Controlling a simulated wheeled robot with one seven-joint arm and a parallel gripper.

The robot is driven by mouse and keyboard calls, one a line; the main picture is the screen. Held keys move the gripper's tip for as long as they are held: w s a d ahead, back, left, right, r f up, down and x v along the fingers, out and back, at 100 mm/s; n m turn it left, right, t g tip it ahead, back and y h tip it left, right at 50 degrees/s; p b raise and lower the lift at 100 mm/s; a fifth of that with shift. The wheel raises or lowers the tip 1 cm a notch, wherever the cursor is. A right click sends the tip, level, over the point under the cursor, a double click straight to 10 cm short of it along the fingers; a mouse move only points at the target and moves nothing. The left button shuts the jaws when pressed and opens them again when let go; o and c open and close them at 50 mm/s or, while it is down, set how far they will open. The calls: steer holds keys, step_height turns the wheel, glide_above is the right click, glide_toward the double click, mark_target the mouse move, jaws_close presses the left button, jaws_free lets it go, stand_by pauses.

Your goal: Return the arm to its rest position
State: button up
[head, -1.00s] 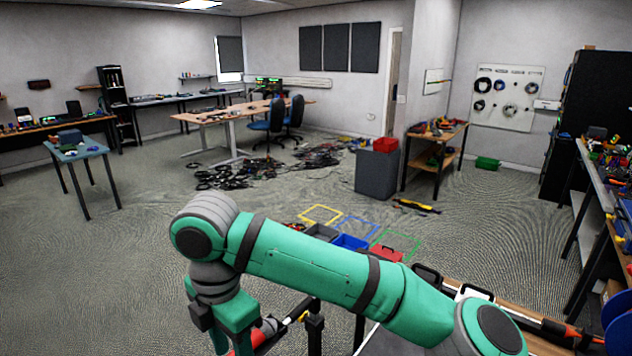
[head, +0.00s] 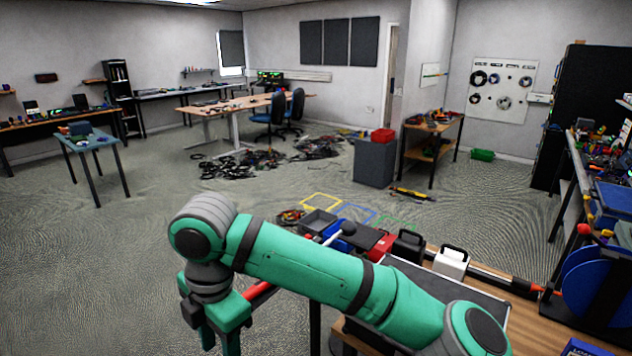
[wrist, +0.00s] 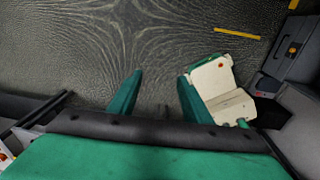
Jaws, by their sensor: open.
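My arm is green with grey joints and reaches across the lower head view, bent downward at its left end. My gripper (head: 218,342) hangs at the bottom left there, partly cut off by the frame edge. In the wrist view my gripper's two green fingers (wrist: 160,77) are apart, with only patterned grey floor (wrist: 90,45) visible between their tips. Nothing is held. A cream-coloured object (wrist: 213,82) with a small orange dot shows just beyond the right finger; I cannot tell what it is or whether they touch.
A wooden workbench (head: 530,318) at lower right carries a black box (head: 407,247) and a white box (head: 451,262) with handles. Grey (head: 318,221), blue and red bins lie behind my arm. Cable piles (head: 228,168) lie farther back.

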steer(key=w+a+f+m+t+y, duration=0.1)
steer(key=w+a+m+t+y, duration=0.1)
steer(key=a+m+y, duration=0.45)
steer(key=w+a+m+t+y, duration=0.1)
steer(key=a+m+t+y, duration=0.25)
steer(key=a+y, duration=0.65)
steer(key=s+d+f+m+t+h, duration=0.3)
steer(key=d+f+m+t+h, duration=0.25)
steer(key=d+f+m, duration=0.4)
steer(key=s+d+f+m+t+h, duration=0.3)
steer(key=d+f+m+t+h, duration=0.25)
steer(key=d+f+m, duration=0.45)
steer(key=s+d+f+h, duration=0.2)
steer(key=s+d, duration=0.2)
steer(key=s, duration=0.4)
steer(key=s+d+f+n+h, duration=0.1)
steer(key=s+d+f+h, duration=0.1)
steer(key=s+d, duration=0.3)
steer(key=s+d+f+g+h, duration=0.1)
steer(key=s+d, duration=0.3)
steer(key=s, duration=0.8)
steer(key=shift+d+f+h, duration=0.3)
steer(key=shift+f+h, duration=0.1)
steer(key=shift+h, duration=0.35)
